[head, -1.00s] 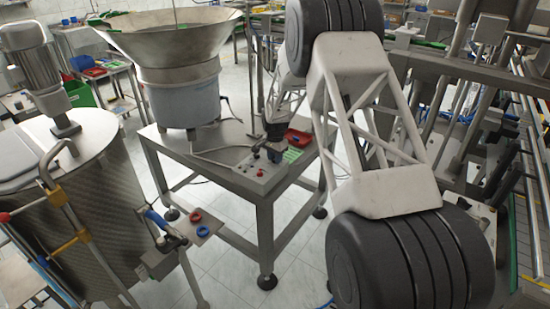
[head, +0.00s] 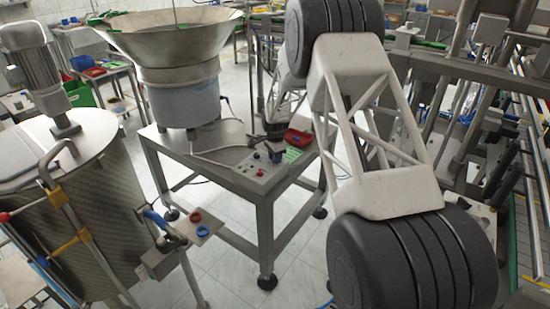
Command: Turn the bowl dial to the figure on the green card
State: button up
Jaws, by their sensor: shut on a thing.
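The bowl feeder (head: 175,45) stands on a steel table, with a small control panel (head: 258,177) at the table's front right corner. My gripper (head: 275,157) points down at the far right part of this panel. It is shut on the bowl dial, which is mostly hidden by the fingers at this distance. The dial's pointer and figures are too small to read. The green card (head: 292,155) lies just right of my gripper, and its figure cannot be read from here.
A red tray (head: 298,138) lies behind the card. Red buttons (head: 261,173) and a cable (head: 215,152) are close to the gripper. A drum (head: 85,200) and a small plate with red and blue rings (head: 200,226) stand at left. Conveyor machinery fills the right.

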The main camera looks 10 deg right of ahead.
jog(key=shift+r, duration=0.1)
jog(key=o, duration=0.9)
jog(key=shift+o, duration=0.2)
jog(key=shift+r, duration=3.85)
